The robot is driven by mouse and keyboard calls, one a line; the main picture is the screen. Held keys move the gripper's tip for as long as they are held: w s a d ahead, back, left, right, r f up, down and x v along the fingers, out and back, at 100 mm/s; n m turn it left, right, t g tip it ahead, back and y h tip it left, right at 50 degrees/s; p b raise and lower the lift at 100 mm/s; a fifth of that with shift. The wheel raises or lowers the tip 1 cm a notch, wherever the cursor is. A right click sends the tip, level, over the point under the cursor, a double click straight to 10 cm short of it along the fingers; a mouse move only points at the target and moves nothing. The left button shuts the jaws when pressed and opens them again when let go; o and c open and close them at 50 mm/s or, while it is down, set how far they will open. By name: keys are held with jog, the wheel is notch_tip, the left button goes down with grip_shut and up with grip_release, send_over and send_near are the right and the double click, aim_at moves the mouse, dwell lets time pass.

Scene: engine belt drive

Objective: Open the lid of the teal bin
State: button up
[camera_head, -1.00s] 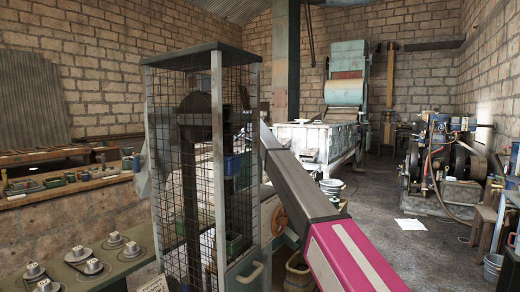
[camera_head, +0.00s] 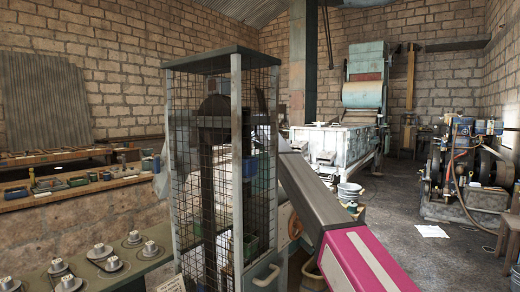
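I cannot make out for certain which container is the teal bin, and no lid shows clearly. A dark green bin (camera_head: 250,245) sits behind the wire mesh, low in the tall cage, partly hidden by it. A blue bin (camera_head: 250,166) is higher up at the same cage. My arm, with a magenta and a dark grey link, reaches from the bottom right up behind the cage's right side. The arm's far end is hidden, and I cannot see my gripper's fingers.
The tall mesh cage (camera_head: 237,160) stands close in front. A shelf (camera_head: 60,208) with small trays runs along the left wall. A bench with round metal parts (camera_head: 97,250) is at lower left. An engine (camera_head: 470,150) stands at right. Open floor (camera_head: 405,235) lies before it.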

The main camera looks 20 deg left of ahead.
dwell(0.3)
jog(key=v, duration=1.1)
